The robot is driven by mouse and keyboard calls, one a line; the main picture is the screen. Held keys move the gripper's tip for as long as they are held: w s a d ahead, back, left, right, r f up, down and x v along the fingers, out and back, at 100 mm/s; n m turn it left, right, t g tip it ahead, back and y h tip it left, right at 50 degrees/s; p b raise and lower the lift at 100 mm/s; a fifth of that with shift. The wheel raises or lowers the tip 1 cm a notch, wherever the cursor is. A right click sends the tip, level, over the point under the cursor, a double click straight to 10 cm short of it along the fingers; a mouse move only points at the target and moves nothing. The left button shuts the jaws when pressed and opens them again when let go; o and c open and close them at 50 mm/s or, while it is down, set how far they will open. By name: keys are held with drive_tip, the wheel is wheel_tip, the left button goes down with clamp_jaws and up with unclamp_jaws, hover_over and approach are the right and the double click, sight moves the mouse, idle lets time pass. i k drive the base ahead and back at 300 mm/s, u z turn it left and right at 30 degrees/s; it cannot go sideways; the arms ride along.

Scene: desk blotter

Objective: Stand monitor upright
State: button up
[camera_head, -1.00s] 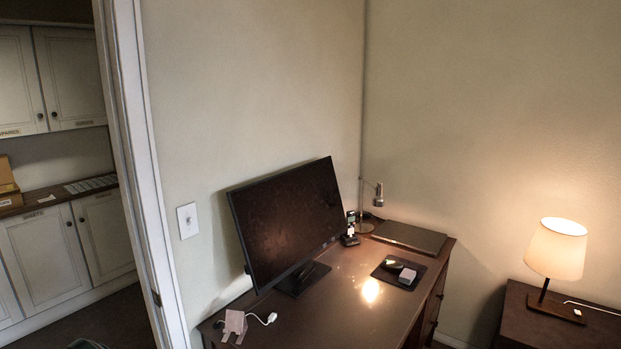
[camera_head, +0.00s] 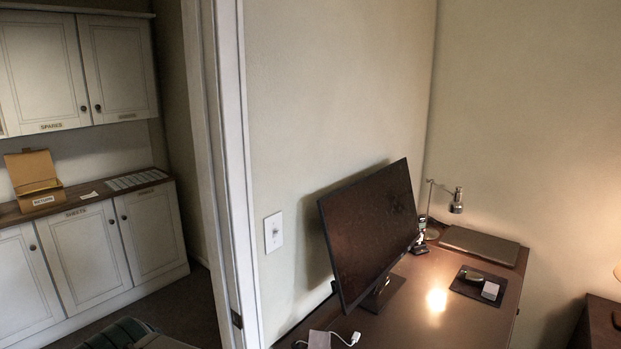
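The monitor (camera_head: 371,235) is a wide black screen on a dark stand. It stands on its foot (camera_head: 383,293) on the brown desk (camera_head: 404,312), near the wall. Its screen looks tilted in the picture, with the right side higher; I cannot tell how much of this is the camera angle. My gripper is not in view.
A desk lamp (camera_head: 455,205), a closed dark laptop (camera_head: 479,245) and a dark pad (camera_head: 466,291) with small items share the desk. A pale object with a white cable (camera_head: 345,339) lies at the near edge. A door frame (camera_head: 232,180) separates the cabinets (camera_head: 82,255) at left.

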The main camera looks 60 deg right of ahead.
sight(367, 223)
drive_tip(key=i, duration=0.7)
drive_tip(key=z, duration=2.65)
drive_tip(key=i, duration=0.5)
drive_tip(key=z, duration=0.05)
